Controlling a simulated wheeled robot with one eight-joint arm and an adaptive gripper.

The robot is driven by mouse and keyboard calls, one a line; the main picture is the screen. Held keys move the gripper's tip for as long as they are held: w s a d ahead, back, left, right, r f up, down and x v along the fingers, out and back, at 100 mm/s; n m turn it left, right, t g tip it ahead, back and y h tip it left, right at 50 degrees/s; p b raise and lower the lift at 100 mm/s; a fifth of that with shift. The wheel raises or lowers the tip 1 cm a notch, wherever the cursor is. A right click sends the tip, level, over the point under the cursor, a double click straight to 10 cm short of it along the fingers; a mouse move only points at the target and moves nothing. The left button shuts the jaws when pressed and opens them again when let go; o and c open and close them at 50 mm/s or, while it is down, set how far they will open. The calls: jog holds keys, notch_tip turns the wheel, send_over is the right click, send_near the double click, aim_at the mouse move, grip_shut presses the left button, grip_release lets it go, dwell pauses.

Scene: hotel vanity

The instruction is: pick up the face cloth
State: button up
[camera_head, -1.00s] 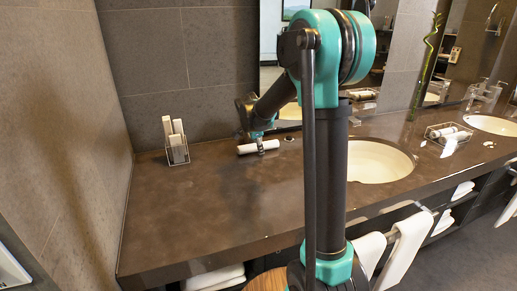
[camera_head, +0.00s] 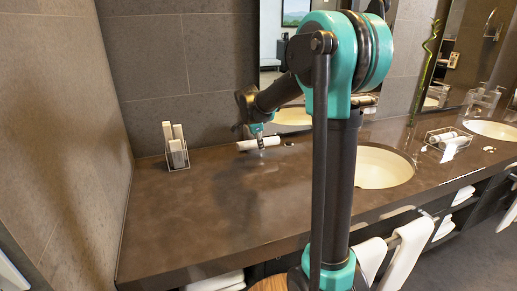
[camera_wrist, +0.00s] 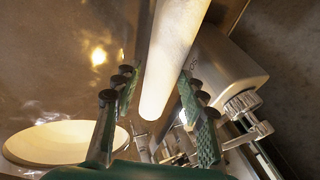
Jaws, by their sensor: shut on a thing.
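The face cloth is a white roll (camera_head: 258,143) at the back of the dark counter, near the wall in the head view. My gripper (camera_head: 260,137) points down onto it and is shut around its middle. In the wrist view the roll (camera_wrist: 174,45) lies lengthwise between the two green-padded fingers of my gripper (camera_wrist: 157,85). The roll appears a little above the counter, with a faint reflection below it. The exact contact of the fingers with the cloth is partly hidden.
The mirror (camera_head: 290,40) is behind. The counter's front left (camera_head: 190,220) is clear.

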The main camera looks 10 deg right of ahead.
jog(key=shift+s+d+r, duration=0.1)
jog(key=shift+s+r, duration=0.15)
jog(key=shift+r, duration=0.4)
jog(key=shift+s+r, duration=0.25)
jog(key=shift+r, duration=0.35)
jog(key=s+d, duration=0.1)
jog(key=s, duration=0.8)
jog(key=s+d, duration=0.2)
jog(key=s, duration=0.7)
jog(key=shift+d, duration=0.3)
jog(key=shift+s, duration=0.1)
jog(key=o, duration=0.5)
jog(key=shift+c, duration=0.2)
jog(key=c, duration=0.3)
